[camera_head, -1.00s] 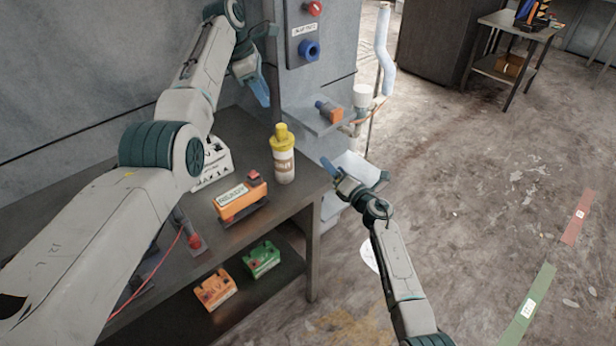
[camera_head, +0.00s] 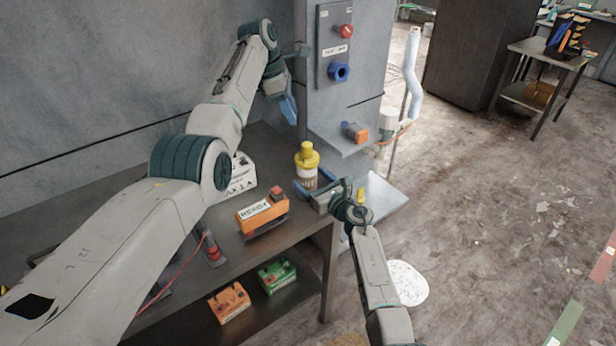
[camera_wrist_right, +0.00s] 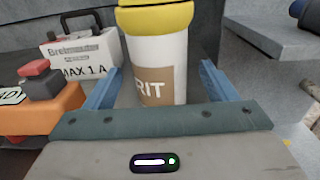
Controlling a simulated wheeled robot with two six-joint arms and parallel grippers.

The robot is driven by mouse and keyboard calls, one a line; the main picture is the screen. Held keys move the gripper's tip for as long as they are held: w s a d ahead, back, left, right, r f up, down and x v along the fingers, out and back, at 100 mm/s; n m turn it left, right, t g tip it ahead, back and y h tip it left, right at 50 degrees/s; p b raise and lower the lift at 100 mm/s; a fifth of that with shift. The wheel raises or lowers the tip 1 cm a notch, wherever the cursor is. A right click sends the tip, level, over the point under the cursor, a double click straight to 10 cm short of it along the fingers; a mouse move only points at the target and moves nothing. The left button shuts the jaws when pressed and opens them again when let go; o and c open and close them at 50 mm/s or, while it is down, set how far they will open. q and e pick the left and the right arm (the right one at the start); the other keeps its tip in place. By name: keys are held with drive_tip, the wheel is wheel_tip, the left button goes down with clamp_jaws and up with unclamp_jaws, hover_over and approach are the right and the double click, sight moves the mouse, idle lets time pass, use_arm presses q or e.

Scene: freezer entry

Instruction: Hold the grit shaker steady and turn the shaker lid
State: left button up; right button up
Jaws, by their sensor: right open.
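The grit shaker (camera_head: 308,178) stands upright near the right end of the dark table, a white bottle with a brown label. Its yellow lid (camera_head: 307,154) is on top. In the right wrist view the shaker body (camera_wrist_right: 158,65) stands between two blue fingers, with the lid (camera_wrist_right: 155,16) cut off by the top edge. My right gripper (camera_head: 312,188) is open around the lower part of the shaker, with gaps visible on both sides. My left gripper (camera_head: 289,107) is raised behind the table near the wall, apart from the shaker; its finger opening is unclear.
An orange device (camera_head: 262,214) and a white box (camera_head: 239,177) are on the table left of the shaker. The table's lower shelf holds an orange box (camera_head: 229,302) and a green box (camera_head: 277,275). A grey ledge (camera_head: 340,139) juts from the pillar behind the shaker.

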drive_tip(key=shift+x, duration=1.5)
